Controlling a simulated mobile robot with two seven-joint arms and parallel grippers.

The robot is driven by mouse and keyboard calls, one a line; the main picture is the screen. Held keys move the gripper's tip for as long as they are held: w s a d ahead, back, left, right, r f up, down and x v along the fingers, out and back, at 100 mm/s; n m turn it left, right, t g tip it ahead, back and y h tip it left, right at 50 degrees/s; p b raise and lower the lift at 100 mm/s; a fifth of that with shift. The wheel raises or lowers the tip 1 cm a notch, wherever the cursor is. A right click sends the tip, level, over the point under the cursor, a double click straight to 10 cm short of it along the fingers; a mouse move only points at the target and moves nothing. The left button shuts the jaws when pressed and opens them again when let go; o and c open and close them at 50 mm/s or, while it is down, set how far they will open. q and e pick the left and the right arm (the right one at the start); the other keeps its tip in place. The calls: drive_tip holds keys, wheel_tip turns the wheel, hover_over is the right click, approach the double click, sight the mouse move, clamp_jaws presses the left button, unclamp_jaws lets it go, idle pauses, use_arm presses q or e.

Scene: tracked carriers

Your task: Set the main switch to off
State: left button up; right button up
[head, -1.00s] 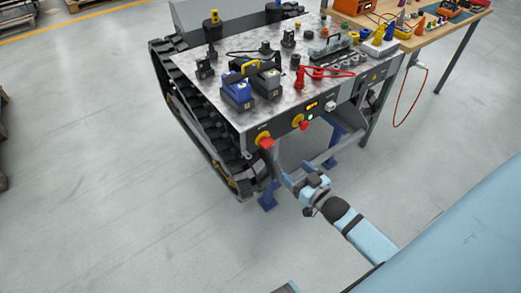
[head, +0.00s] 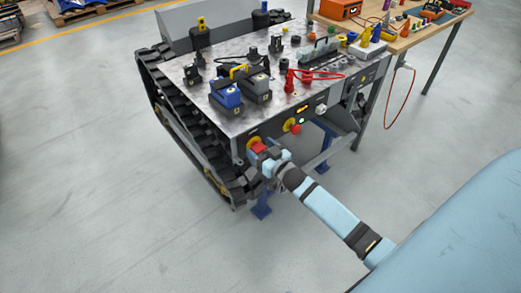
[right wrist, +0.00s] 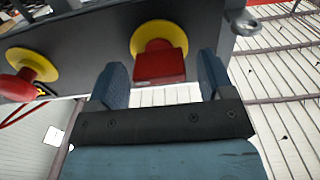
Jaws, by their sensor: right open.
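The main switch is a red handle (head: 257,148) on a yellow round plate, at the left end of the carrier's front panel. In the right wrist view the red handle (right wrist: 160,66) stands out from its yellow plate (right wrist: 152,32). My right gripper (head: 265,160) is at the switch in the head view and covers part of it. In the wrist view its open fingers (right wrist: 160,82) stand on either side of the handle, with a gap to each side. I cannot tell how far they reach along the handle. My left gripper is not in view.
A red mushroom button (head: 296,129) on a yellow plate sits right of the switch on the panel. The tracked carrier (head: 208,120) has battery packs (head: 226,96) and red cables (head: 315,76) on top. A wooden bench (head: 410,38) stands behind right. The floor in front is clear.

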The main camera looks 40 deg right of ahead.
drive_tip(key=shift+w, duration=0.15)
drive_tip(key=shift+c, duration=0.2)
drive_tip(key=c, duration=0.9)
